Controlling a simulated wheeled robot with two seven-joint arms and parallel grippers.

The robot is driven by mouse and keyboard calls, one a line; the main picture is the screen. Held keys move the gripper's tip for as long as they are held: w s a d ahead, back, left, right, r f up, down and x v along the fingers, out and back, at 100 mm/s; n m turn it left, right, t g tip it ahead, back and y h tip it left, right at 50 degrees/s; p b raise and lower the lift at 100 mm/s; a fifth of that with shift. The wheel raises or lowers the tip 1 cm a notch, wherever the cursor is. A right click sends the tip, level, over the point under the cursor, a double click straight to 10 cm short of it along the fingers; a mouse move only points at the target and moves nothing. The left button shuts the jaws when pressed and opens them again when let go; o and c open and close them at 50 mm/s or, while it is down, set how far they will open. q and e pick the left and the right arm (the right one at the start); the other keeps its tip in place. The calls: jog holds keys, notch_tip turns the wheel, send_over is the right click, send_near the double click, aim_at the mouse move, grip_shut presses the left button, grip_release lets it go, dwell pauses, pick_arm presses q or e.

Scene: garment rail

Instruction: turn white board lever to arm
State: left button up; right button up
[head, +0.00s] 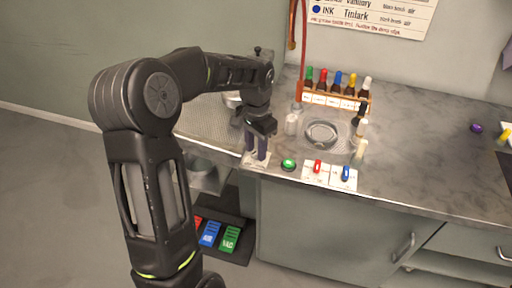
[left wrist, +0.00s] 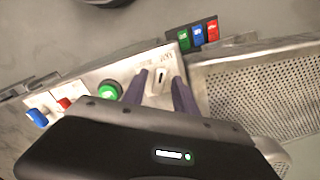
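The white board (head: 249,161) sits at the front edge of the counter, mostly under my left gripper (head: 256,150). In the left wrist view the white board (left wrist: 167,57) carries small printed marks and a short pale lever with a dark slot (left wrist: 160,76). My left gripper (left wrist: 160,80) points down at it, its two dark purple fingers apart on either side of the lever. The fingers look open, with nothing held; I cannot tell whether they touch the lever. In the head view the gripper hides the lever. My right gripper is not in view.
Beside the board are a green button (head: 288,165), a red switch (head: 317,167) and a blue switch (head: 346,174). A perforated metal tray (left wrist: 262,92) lies on the other side. A bottle rack (head: 335,99) stands behind. Coloured pedals (head: 210,234) lie below the counter.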

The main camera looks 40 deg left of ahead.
aim_at(256, 152)
pick_arm(q)
jog(key=shift+r, duration=0.1)
notch_tip(256, 152, up, 8)
jog(key=shift+f, duration=0.2)
dwell(0.4)
dwell(0.5)
